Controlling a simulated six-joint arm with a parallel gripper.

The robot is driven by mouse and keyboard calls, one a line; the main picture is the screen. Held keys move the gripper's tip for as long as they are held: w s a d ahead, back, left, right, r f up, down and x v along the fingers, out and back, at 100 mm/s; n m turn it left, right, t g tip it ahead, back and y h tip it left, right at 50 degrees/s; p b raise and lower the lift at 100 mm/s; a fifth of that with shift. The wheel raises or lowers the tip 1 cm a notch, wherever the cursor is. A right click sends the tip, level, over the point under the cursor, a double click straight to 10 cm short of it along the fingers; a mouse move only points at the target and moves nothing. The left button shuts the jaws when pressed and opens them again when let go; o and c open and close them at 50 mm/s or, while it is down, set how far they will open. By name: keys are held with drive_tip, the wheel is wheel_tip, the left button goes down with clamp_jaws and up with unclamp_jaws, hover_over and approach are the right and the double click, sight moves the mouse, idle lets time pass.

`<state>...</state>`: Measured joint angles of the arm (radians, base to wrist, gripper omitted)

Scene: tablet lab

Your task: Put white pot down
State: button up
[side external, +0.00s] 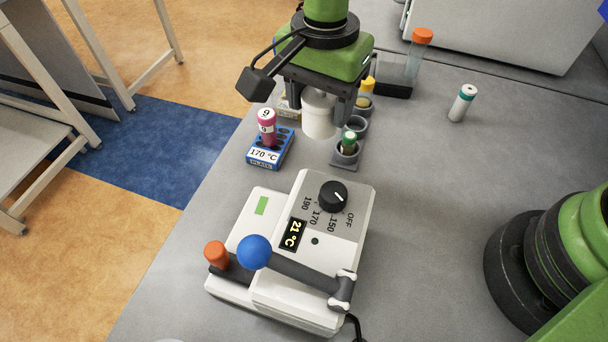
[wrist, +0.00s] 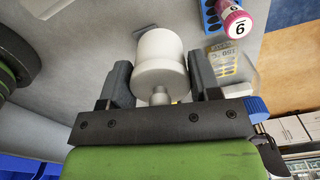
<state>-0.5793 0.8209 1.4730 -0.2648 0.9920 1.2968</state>
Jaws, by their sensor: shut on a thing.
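The white pot (side external: 319,114) is a small white cylinder with a narrower top. My gripper (side external: 325,98) points down and is shut on it, with a finger on each side. In the side external view it appears between a blue rack and a grey holder; I cannot tell whether its base touches the table. The white pot (wrist: 161,62) also shows between the dark fingers of my gripper (wrist: 161,82) in the wrist view.
A blue rack (side external: 282,149) marked 170 °C holds a pink vial (side external: 267,128). A grey holder (side external: 345,160) with a green-capped vial stands right of the pot. A white heating device (side external: 325,215) reads 21 °C in front. A teal-capped tube (side external: 462,103) stands right, with bare table around it.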

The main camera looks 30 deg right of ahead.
sight(304, 96)
drive_tip(key=shift+s+a, duration=0.2)
drive_tip(key=shift+a, duration=0.75)
drive_tip(key=shift+s+a+f, duration=0.1)
drive_tip(key=shift+a+f, duration=0.05)
drive_tip(key=shift+a, duration=0.2)
wheel_tip(304, 96, down, 10)
drive_tip(key=shift+a+r, duration=0.1)
drive_tip(key=shift+r, duration=0.1)
drive_tip(key=o, duration=0.9)
drive_tip(key=shift+f, duration=0.15)
wheel_tip(304, 96, up, 12)
drive_tip(key=shift+r, duration=0.2)
